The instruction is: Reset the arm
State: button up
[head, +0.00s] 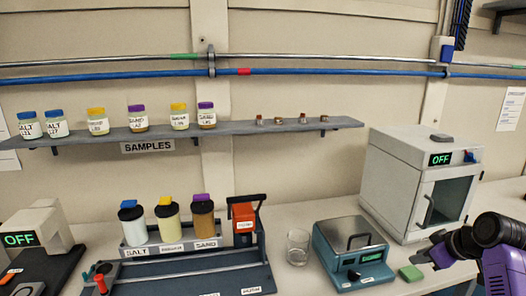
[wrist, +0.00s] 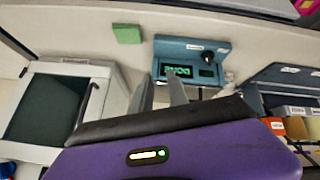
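My purple and black arm shows at the lower right of the head view, with my gripper (head: 425,256) pointing left in front of the white oven. In the wrist view my gripper (wrist: 159,92) shows two grey fingers with a gap between them and nothing held. The fingers point toward the teal balance (wrist: 195,48), which also stands on the bench in the head view (head: 347,262). My gripper appears above the bench, apart from things; its exact height is hard to tell.
The white oven (head: 402,190), reading OFF, is close to my gripper. A green block (head: 410,273) lies by the balance, and a glass beaker (head: 298,246) stands left of it. A rack (head: 175,247) holds capped jars. The sample shelf (head: 240,132) is on the wall.

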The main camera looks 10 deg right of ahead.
jog(key=s+a+f+m+t+h, duration=0.2)
jog(key=s+a+m+t+h, duration=0.15)
jog(key=s+a, duration=0.35)
jog(key=s+a+f+m+t+h, duration=0.2)
jog(key=s+a+m+t, duration=0.25)
jog(key=a, duration=0.45)
jog(key=s+a+n+y, duration=0.1)
jog(key=s+a, duration=0.4)
jog(key=s, duration=0.6)
jog(key=s+a+n+y+b, duration=0.1)
jog(key=s+a+y, duration=0.1)
jog(key=s+a, duration=0.4)
jog(key=s+a+r+n+y, duration=0.1)
jog(key=s+a, duration=0.4)
jog(key=s, duration=1.1)
jog(key=shift+s+a+n+g+y+b, duration=0.3)
jog(key=shift+a+n+g+y+b, duration=0.15)
jog(key=shift+y, duration=0.2)
jog(key=shift+d, duration=0.1)
